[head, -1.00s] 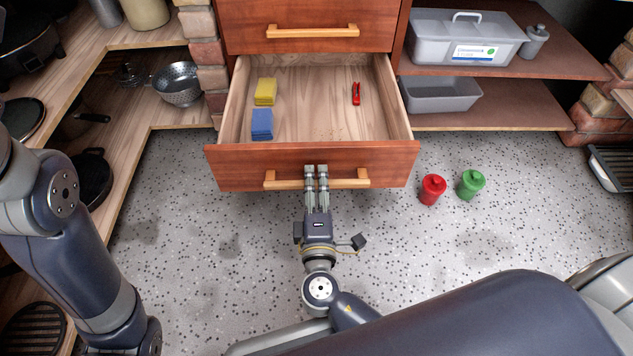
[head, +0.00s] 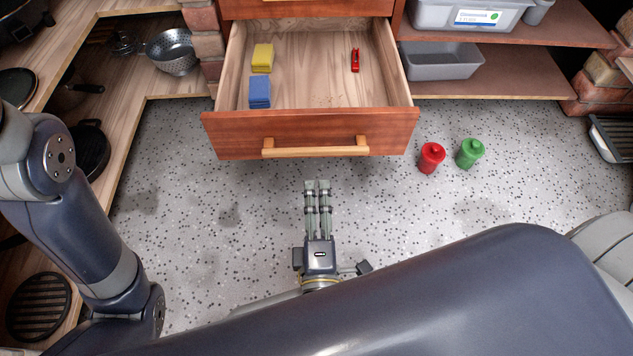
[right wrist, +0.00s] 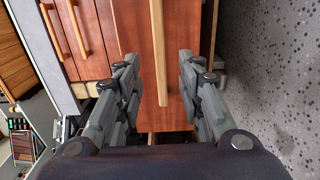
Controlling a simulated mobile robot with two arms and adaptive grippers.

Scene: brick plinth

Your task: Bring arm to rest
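My right gripper (head: 317,184) is in front of the open wooden drawer (head: 230,133), a short way back from its light wood handle (head: 315,152). The fingers point at the drawer and touch nothing. In the right wrist view the two fingers stand apart with nothing held, and the handle (right wrist: 158,50) shows beyond the gap between them. My left arm (head: 85,225) comes down at the left of the head view. Its gripper is out of the picture.
The drawer holds yellow sponges (head: 262,57), blue sponges (head: 260,91) and a red tool (head: 355,60). A red jar (head: 431,158) and a green jar (head: 470,153) stand on the speckled floor at right. Shelves (head: 490,85) flank the drawer. The floor before it is clear.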

